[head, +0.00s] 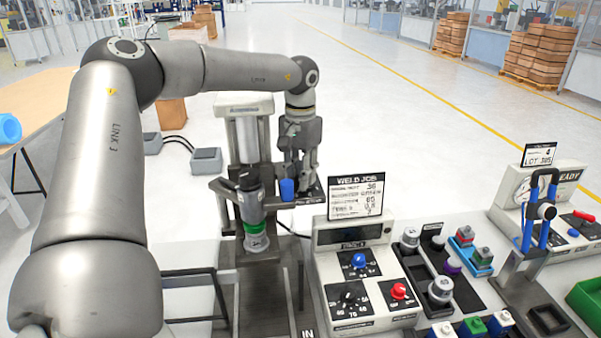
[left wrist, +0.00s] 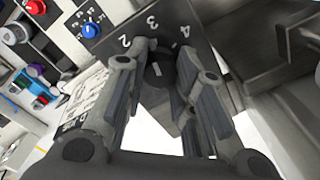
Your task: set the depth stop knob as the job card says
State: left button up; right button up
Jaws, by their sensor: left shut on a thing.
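My left gripper (head: 302,178) reaches down over a small dark plate (head: 310,198) on the press (head: 248,125). In the left wrist view my left gripper (left wrist: 160,80) has its fingers on both sides of a dark depth stop knob (left wrist: 158,68) and is shut on it. The knob has a pale pointer mark. The plate around it shows 2, 3 and 4, with 3 beyond the knob. In the head view the gripper hides the knob. The job card (head: 356,196), headed WELD JOB, stands upright; its rows are too small to read surely. My right gripper is out of view.
A control box (head: 372,315) with blue, red and black knobs stands below the card. Trays of small parts (head: 452,285) and a blue-handled device (head: 540,225) stand to the right. Open floor lies behind.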

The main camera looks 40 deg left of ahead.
pick_arm(q)
jog(key=shift+r+m, duration=0.1)
jog(key=shift+m, duration=0.5)
jog(key=o, duration=1.1)
jog(key=shift+c, duration=0.2)
notch_tip(320, 180, up, 12)
dwell(0.6)
